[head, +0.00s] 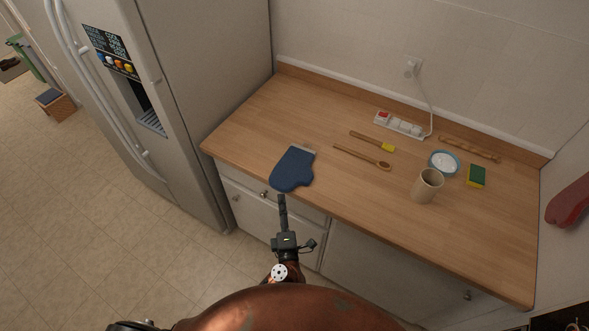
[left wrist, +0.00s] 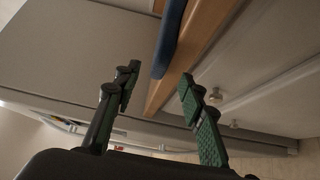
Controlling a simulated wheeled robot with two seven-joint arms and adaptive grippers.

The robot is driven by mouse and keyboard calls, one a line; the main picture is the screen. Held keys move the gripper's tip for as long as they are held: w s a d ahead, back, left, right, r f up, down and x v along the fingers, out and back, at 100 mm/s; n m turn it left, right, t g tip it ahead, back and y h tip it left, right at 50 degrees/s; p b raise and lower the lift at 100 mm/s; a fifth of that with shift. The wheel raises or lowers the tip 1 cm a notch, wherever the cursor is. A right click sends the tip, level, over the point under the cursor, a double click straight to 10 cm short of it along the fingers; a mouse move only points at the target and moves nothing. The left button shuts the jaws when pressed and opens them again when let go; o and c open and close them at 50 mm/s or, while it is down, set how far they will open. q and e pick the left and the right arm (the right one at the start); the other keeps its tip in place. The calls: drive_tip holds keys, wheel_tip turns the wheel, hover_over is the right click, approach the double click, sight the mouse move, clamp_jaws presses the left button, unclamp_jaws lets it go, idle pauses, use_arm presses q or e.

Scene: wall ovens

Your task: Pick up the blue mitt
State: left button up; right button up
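The blue mitt (head: 292,169) lies on the wooden counter at its front left, with its rounded end sticking out slightly past the front edge. My left gripper (head: 282,203) is just in front of that edge, close to the mitt's rounded end, and appears edge-on in the head view. In the left wrist view my left gripper (left wrist: 160,84) has its two green-padded fingers apart with nothing between them. The mitt's edge (left wrist: 169,40) shows beyond the fingertips there, apart from them. My right gripper is in neither view.
The counter (head: 245,130) holds a wooden spoon (head: 362,157), a yellow-tipped brush (head: 371,141), a power strip (head: 400,125), a beige cup (head: 427,185), a blue-rimmed bowl (head: 444,163) and a sponge (head: 476,176). A fridge (head: 215,90) stands left. A red mitt (head: 569,203) hangs right.

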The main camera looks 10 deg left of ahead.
sight(281, 192)
use_arm(q)
drive_tip(key=x, duration=0.4)
drive_tip(key=shift+w+f, duration=0.15)
drive_tip(key=shift+w, duration=0.2)
drive_tip(key=shift+c, duration=0.6)
clamp_jaws()
